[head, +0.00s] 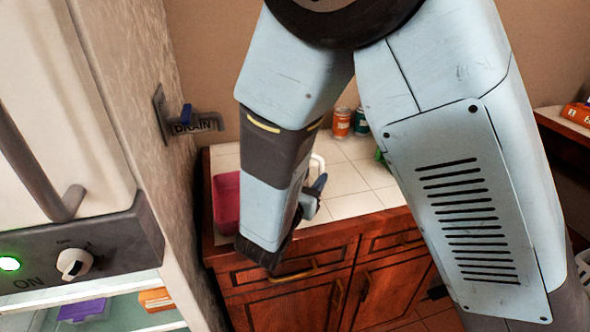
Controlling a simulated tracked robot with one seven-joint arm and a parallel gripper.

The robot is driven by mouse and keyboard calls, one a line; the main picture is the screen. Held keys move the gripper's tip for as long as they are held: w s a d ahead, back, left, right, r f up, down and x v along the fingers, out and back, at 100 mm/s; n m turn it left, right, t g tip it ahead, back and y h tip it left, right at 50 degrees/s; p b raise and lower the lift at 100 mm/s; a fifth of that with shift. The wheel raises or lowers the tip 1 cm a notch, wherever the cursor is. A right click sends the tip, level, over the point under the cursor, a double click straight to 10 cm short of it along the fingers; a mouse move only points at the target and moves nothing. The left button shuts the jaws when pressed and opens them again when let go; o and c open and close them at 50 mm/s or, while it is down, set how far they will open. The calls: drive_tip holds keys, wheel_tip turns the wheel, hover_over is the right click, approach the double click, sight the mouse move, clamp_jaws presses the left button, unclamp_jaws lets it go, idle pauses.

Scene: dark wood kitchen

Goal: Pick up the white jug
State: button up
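A white curved piece, which looks like the handle or rim of the white jug (318,161), shows on the tiled counter just behind my forearm. Most of the jug is hidden by my arm. My gripper (315,192) is over the counter, close to the jug and partly hidden behind my own forearm. I cannot tell whether the fingers touch the jug or how far apart they are.
A red-pink bin (227,203) stands at the counter's left end. An orange can (341,123) and a teal can (361,122) stand at the back, with a green item (381,158) nearer. A wall lever marked DRAIN (196,122) sticks out at left.

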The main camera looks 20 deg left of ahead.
sight(320, 169)
drive_tip(key=shift+x, duration=2.95)
drive_tip(key=shift+f, duration=0.15)
drive_tip(key=shift+c, duration=0.4)
clamp_jaws()
